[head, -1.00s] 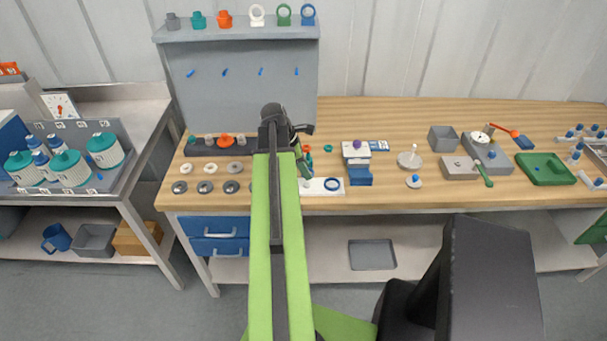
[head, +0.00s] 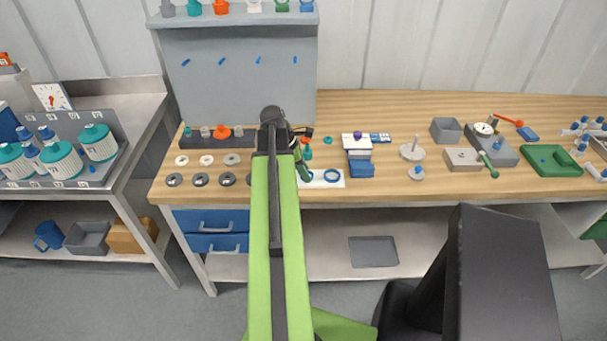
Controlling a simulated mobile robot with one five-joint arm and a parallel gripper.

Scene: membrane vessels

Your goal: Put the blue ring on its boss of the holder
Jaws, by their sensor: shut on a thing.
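A blue ring (head: 331,175) lies at the right part of a white plate (head: 342,184) near the bench's front edge. I cannot tell which fixture is the holder, and no boss can be made out. My gripper (head: 303,170) is at the far end of my green arm, low at the left end of the white plate and left of the blue ring. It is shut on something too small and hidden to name. My arm covers part of the bench and the plate's left end.
Left of my arm stand a dark rack (head: 207,141) with small fittings and several round discs (head: 200,180). Right of the plate is a blue block (head: 361,170), then a round stand (head: 412,152) and a green tray (head: 552,161). A grey back panel (head: 238,85) rises behind.

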